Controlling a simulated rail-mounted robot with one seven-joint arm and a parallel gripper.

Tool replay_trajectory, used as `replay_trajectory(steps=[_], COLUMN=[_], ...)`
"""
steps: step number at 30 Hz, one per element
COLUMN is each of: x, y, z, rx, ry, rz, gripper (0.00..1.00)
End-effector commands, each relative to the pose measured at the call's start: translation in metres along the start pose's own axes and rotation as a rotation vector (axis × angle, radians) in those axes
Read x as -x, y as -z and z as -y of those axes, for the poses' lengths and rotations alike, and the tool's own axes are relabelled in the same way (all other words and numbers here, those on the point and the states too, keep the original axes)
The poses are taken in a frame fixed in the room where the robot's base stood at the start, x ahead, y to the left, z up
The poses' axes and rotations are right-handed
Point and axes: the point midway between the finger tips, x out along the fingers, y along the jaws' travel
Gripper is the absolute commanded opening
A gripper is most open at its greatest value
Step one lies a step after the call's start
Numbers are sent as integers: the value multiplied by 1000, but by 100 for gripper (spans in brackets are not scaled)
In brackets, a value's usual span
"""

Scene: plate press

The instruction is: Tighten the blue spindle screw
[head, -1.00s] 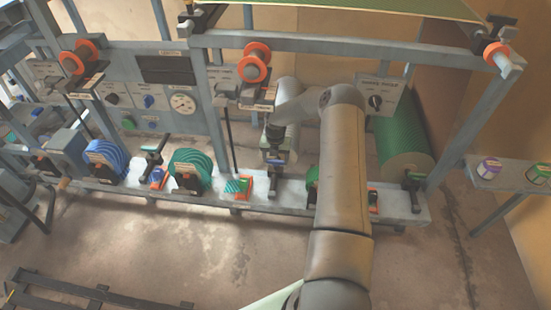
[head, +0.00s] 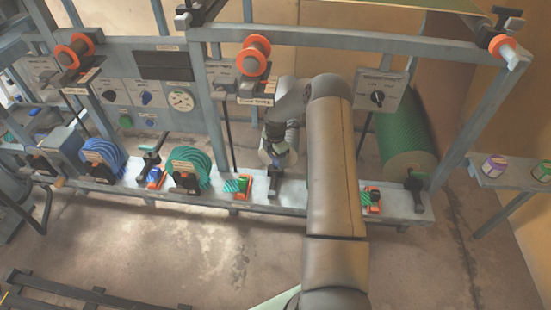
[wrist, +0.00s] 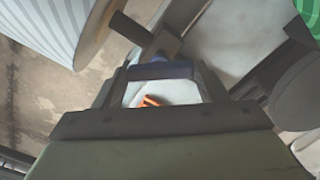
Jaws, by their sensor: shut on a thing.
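In the wrist view a dark blue block (wrist: 160,70), which looks like the blue spindle screw, lies between the two fingers of my gripper (wrist: 160,86). The fingers are shut on its sides. In the head view my gripper (head: 276,148) points down at the bracket of a pale striped roller, above the long grey bench. The roller (wrist: 60,22) with its brown end and dark shaft shows at upper left in the wrist view. The screw's lower part is hidden, and its turn angle cannot be told.
A dark bracket (head: 273,182) stands on the bench below my gripper. A teal striped disc (head: 187,170) and an orange-based green part (head: 242,186) stand to the left. A green roller (head: 405,142) stands to the right. My forearm covers part of the bench.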

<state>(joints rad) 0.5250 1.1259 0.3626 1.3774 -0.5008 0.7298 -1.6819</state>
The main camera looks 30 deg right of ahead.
Motion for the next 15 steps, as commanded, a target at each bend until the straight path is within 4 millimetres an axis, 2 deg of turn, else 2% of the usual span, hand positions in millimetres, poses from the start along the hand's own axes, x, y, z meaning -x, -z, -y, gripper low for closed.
replay_trajectory(steps=[15], x=[0], y=[-1], z=[-1], rx=[-490], ry=[-3], rz=[2], gripper=[43])
